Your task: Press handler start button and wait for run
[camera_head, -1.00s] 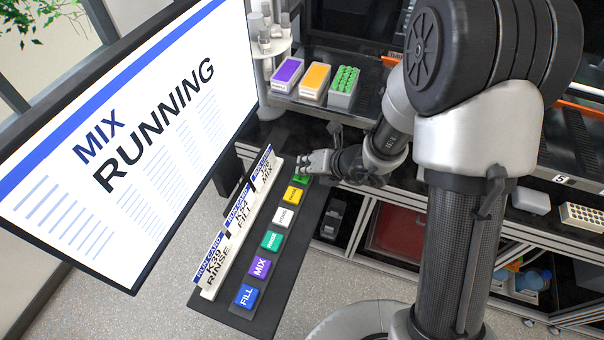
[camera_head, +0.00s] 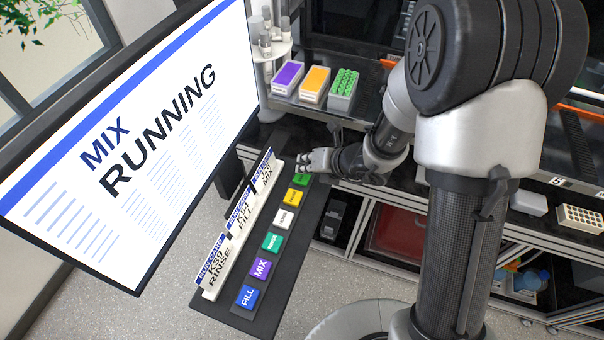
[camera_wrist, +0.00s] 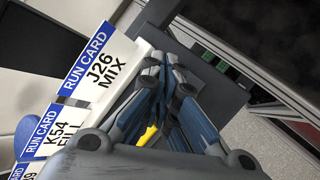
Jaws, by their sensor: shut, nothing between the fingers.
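The monitor (camera_head: 150,135) reads "MIX RUNNING". Below it a dark button panel (camera_head: 262,310) carries a row of coloured buttons. The green button (camera_head: 301,180) is at the far end, then the yellow button (camera_head: 294,196), a white one, a teal one, the purple MIX button (camera_head: 260,268) and the blue FILL button (camera_head: 247,297). My gripper (camera_head: 305,163) is shut and empty, just above the far end of the panel by the green button. In the wrist view the closed fingers (camera_wrist: 165,75) hide the green button; a bit of yellow button (camera_wrist: 149,134) shows beside them. Contact cannot be told.
Run cards stand along the panel's left side: J26 MIX (camera_head: 266,173), K54 FILL (camera_head: 242,213) and K39 RINSE (camera_head: 215,262). Floor is open in front of the panel.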

